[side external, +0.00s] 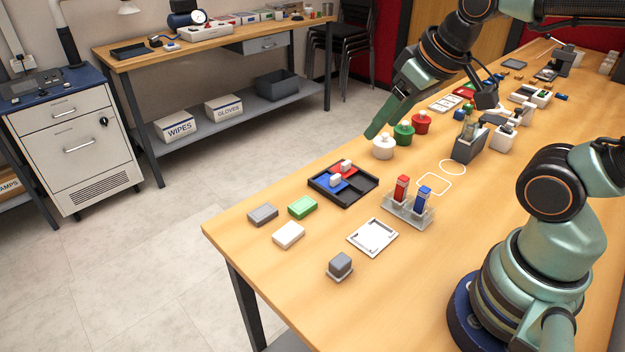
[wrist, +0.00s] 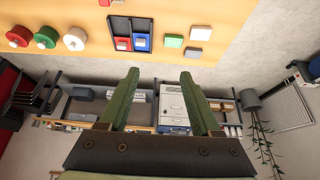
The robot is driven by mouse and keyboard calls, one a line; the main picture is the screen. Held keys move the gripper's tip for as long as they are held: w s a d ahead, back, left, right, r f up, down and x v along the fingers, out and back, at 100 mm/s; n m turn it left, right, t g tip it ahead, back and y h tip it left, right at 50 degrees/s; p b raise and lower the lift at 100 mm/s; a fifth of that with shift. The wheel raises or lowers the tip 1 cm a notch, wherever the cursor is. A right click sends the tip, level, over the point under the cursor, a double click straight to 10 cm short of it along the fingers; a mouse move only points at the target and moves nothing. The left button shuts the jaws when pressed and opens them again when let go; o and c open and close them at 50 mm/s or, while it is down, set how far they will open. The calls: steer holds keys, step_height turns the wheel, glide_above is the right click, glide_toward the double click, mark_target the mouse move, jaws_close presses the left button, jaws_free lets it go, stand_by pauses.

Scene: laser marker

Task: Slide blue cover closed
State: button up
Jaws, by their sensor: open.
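The blue cover (side external: 333,188) is a small flat slide with a white knob, in a black two-lane tray (side external: 362,196) near the table's far edge. A red cover (side external: 336,169) with a white knob lies beside it. Both covers sit at the tray's end nearest that edge, and the dark other end is uncovered. The wrist view shows the blue cover (wrist: 142,43) right of the red cover (wrist: 123,44). My gripper (side external: 372,131) is open and empty, raised above the table edge and apart from the tray. Its fingertips (wrist: 160,74) point past the edge in the wrist view.
White (side external: 384,147), green (side external: 404,133) and red (side external: 421,122) knobbed lids stand right of the tray. Grey, green (side external: 302,207) and white (side external: 289,235) blocks lie left of it.

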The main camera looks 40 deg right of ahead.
steer(key=shift+o, duration=0.2)
steer(key=g, duration=0.6)
glide_above(335, 176)
step_height(335, 176, down, 11)
step_height(335, 176, down, 11)
steer(key=shift+f, duration=0.15)
jaws_close()
stand_by(1.4)
